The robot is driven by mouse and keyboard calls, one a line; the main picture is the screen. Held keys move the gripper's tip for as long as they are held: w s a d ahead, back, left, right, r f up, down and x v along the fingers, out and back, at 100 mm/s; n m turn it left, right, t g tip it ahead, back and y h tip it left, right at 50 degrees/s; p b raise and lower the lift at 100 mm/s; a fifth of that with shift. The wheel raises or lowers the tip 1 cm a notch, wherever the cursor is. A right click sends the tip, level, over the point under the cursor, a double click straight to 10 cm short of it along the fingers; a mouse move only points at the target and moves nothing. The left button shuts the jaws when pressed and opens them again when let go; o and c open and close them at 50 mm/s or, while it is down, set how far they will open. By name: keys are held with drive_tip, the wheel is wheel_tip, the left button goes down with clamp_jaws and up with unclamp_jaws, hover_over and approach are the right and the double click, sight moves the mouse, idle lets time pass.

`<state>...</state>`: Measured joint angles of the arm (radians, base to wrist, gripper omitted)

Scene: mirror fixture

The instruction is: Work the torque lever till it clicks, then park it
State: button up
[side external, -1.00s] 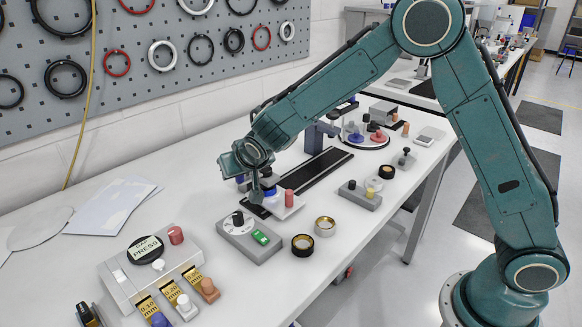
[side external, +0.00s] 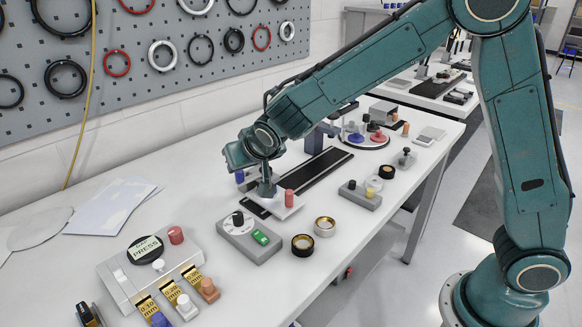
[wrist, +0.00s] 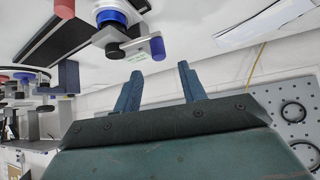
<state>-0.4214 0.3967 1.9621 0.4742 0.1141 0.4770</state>
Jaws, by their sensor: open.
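My gripper (side external: 266,190) is over the fixture at the near end of the black rail; its fingers hide part of that fixture in the side view. In the wrist view my gripper (wrist: 157,74) shows two spread blue-grey fingers with nothing between them. Beyond the fingertips is the white fixture (wrist: 108,35) with a blue disc (wrist: 112,17), a black knob (wrist: 115,51) and a short grey lever-like piece (wrist: 138,45) with a blue grip (wrist: 157,47). I cannot tell for sure that this piece is the torque lever. The fingers look apart from the grip.
A red peg (side external: 289,198) stands at the fixture's right. A grey box with a green switch (side external: 261,238) and two ring pots (side external: 325,227) are in front. The PRESS box (side external: 150,272) is front left. Papers (side external: 110,206) lie on clear table at left.

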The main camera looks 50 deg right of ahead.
drive_tip(key=v, duration=0.7)
drive_tip(key=shift+s+r, duration=0.1)
drive_tip(key=shift+s, duration=0.05)
drive_tip(key=s+d+r+g+y, duration=0.15)
drive_tip(key=s+d+r, duration=0.35)
drive_tip(key=s+d, duration=0.6)
drive_tip(key=s+n+g, duration=0.1)
drive_tip(key=s+n, duration=0.2)
drive_tip(key=s, duration=1.5)
drive_tip(key=shift+d+f+y, duration=0.25)
drive_tip(key=shift+f+y, duration=0.1)
drive_tip(key=shift+y, duration=0.1)
